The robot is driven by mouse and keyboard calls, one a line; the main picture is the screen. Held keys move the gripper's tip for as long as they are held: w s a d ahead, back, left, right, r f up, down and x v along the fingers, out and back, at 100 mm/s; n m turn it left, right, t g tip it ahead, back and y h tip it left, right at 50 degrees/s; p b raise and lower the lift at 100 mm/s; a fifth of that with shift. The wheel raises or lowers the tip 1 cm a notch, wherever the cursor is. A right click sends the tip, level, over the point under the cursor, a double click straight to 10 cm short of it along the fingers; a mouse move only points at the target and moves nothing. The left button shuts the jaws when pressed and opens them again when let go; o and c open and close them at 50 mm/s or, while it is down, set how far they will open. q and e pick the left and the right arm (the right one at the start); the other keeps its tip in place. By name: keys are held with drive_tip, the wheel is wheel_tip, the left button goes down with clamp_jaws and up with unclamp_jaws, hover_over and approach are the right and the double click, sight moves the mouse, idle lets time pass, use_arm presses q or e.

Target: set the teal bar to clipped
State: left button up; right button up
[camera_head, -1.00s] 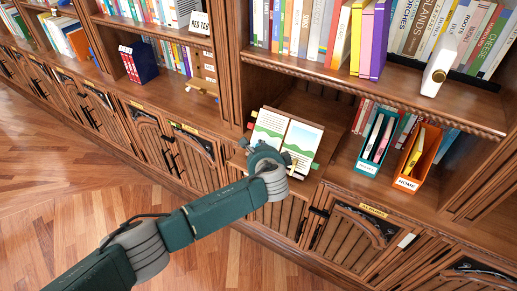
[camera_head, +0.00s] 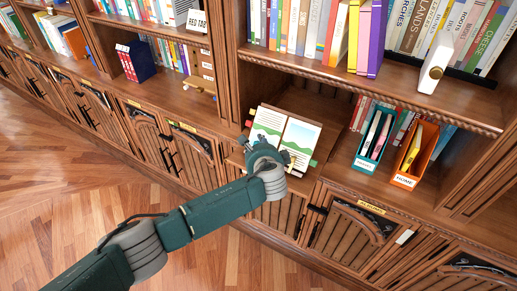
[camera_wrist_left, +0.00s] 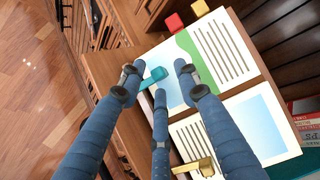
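An open book (camera_head: 298,137) with printed pages leans on a stand in the shelf bay; it fills much of the left wrist view (camera_wrist_left: 217,45). The short teal bar (camera_wrist_left: 153,78) sits at the book's near edge in the left wrist view, its end reaching the page margin. A gold bar (camera_wrist_left: 192,166) lies at the other page's edge. My left gripper (camera_wrist_left: 156,77) is open, its fingers spread around the teal bar; I cannot tell whether they touch it. In the head view my left gripper (camera_head: 262,156) is before the book and hides the teal bar. My right gripper is not in view.
A teal file box (camera_head: 366,164) and an orange file box (camera_head: 406,180) stand right of the book. Book rows fill the shelf above (camera_head: 300,62). Red (camera_wrist_left: 174,22) and yellow tabs (camera_wrist_left: 200,8) stick out past the page. The wooden floor (camera_head: 60,190) is clear.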

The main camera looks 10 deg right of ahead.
use_arm(q)
drive_tip(key=v, duration=1.2)
